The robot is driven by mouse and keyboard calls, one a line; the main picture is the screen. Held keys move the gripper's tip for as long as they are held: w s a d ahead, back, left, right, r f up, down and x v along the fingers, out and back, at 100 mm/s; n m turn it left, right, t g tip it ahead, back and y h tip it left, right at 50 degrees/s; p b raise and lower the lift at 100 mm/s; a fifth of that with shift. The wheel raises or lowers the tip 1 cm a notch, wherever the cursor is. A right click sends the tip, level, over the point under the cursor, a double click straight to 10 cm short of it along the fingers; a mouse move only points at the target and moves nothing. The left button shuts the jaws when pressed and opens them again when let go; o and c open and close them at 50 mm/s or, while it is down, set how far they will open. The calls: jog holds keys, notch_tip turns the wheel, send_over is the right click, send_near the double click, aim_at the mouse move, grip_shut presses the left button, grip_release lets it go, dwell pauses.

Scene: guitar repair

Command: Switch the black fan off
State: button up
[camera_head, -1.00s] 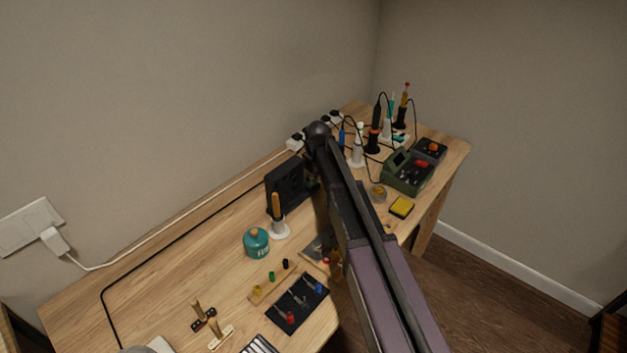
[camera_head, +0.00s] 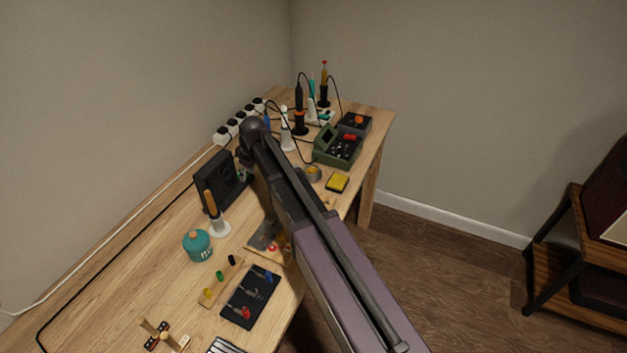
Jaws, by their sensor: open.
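The black fan (camera_head: 222,182) is a dark, square, upright unit on the wooden workbench, left of the middle of the view. Its switch cannot be made out. My arm runs up from the lower right, and its dark far joint stands just right of the fan's upper edge in the picture. I cannot tell whether the arm touches the fan. My gripper's jaws do not show; the arm's own links hide that area.
A power strip (camera_head: 237,122) lies behind.

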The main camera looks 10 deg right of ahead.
jog(key=shift+s+d+f+t+y+b, duration=0.2)
jog(key=shift+f+t+y+b, duration=0.1)
jog(key=shift+y+b, duration=0.1)
jog(key=shift+r+p, duration=0.3)
jog(key=shift+r, duration=0.1)
jog(key=p+v, duration=1.3)
jog(key=v, duration=0.1)
jog(key=s+d+m+g+h+p, duration=0.1)
jog(key=s+d+m+g+h, duration=0.1)
jog(key=s+d+m, duration=0.6)
jog(key=shift+s+d+f+m+h, duration=0.2)
jog(key=shift+s+d+m+h, duration=0.25)
jog(key=shift+s+d, duration=3.2)
jog(key=shift+s+a, duration=1.05)
jog(key=shift+s, duration=0.05)
jog(key=shift+s+d+m+g+h, duration=0.15)
jog(key=shift+s+d+m, duration=0.3)
jog(key=shift+s, duration=0.4)
jog(key=shift+s+d+m+g+h, duration=0.15)
jog(key=shift+s+d+m, duration=0.25)
jog(key=shift+s, duration=0.45)
jog(key=shift+d, duration=0.1)
